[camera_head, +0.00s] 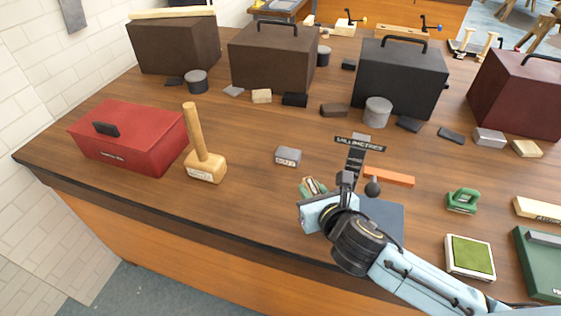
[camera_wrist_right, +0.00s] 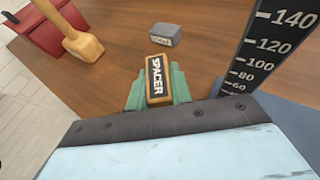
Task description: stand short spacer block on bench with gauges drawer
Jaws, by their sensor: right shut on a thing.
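My right gripper (camera_head: 312,187) is shut on a small wooden block with a black label. In the right wrist view the label on this spacer block (camera_wrist_right: 158,80) reads SPACER, and green fingers (camera_wrist_right: 158,90) grip its sides. The gripper is over the wooden bench (camera_head: 245,200), left of a height gauge (camera_head: 355,165). I cannot tell whether the block touches the bench; its lower part is hidden. A grey labelled block (camera_head: 288,156) lies on the bench just beyond the gripper, also in the right wrist view (camera_wrist_right: 165,35). No drawer shows clearly. My left gripper is out of view.
A wooden mallet (camera_head: 203,160) stands left, beside a red box (camera_head: 125,135). The gauge's dark base is close right of my gripper, with an orange bar (camera_head: 390,177) behind. Several dark cases line the back. Bare bench lies between mallet and gripper.

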